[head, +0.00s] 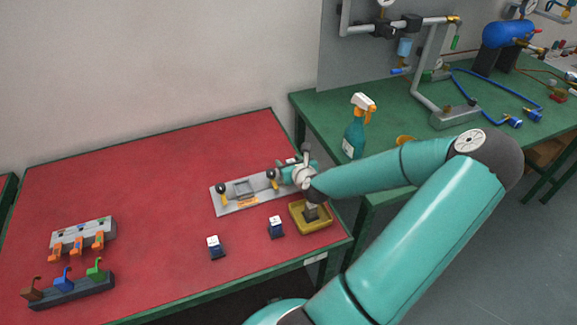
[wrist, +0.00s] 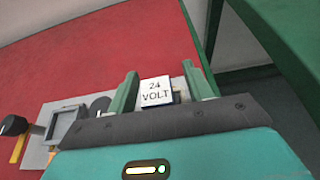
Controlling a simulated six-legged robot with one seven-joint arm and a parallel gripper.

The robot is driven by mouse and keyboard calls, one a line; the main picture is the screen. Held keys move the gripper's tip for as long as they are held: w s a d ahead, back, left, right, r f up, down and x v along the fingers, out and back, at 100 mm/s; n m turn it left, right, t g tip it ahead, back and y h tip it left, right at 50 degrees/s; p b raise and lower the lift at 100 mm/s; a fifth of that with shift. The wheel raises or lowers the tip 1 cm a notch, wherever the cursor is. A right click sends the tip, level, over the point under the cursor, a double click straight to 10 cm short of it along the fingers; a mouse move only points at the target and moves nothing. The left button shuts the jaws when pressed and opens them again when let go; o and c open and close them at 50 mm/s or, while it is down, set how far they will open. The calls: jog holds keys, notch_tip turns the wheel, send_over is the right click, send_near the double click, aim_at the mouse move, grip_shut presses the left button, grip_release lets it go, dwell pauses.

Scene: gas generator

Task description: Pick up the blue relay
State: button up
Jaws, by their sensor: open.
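A block with a white "24 VOLT" top (wrist: 156,91) lies between the two green fingers of my gripper (wrist: 160,79) in the wrist view. The fingers are open, with visible room at its sides; most of its body is hidden. In the head view my gripper (head: 290,174) is at the right end of a grey plate (head: 238,206), and the hand hides much there. Two small dark-blue blocks with white tops stand on the red table, a left one (head: 215,247) and a right one (head: 276,227). I cannot tell for sure which block is the blue relay.
A yellow tray (head: 297,222) with a dark item stands at the red table's right edge (head: 339,246). The grey plate carries a square frame (wrist: 67,128) and black knobs. Coloured-hook racks (head: 70,289) stand left. A spray bottle (head: 354,138) is on the green table behind.

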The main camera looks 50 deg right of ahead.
jog(key=shift+w, duration=0.1)
dwell(0.3)
jog(key=c, duration=1.1)
jog(key=shift+r, duration=0.2)
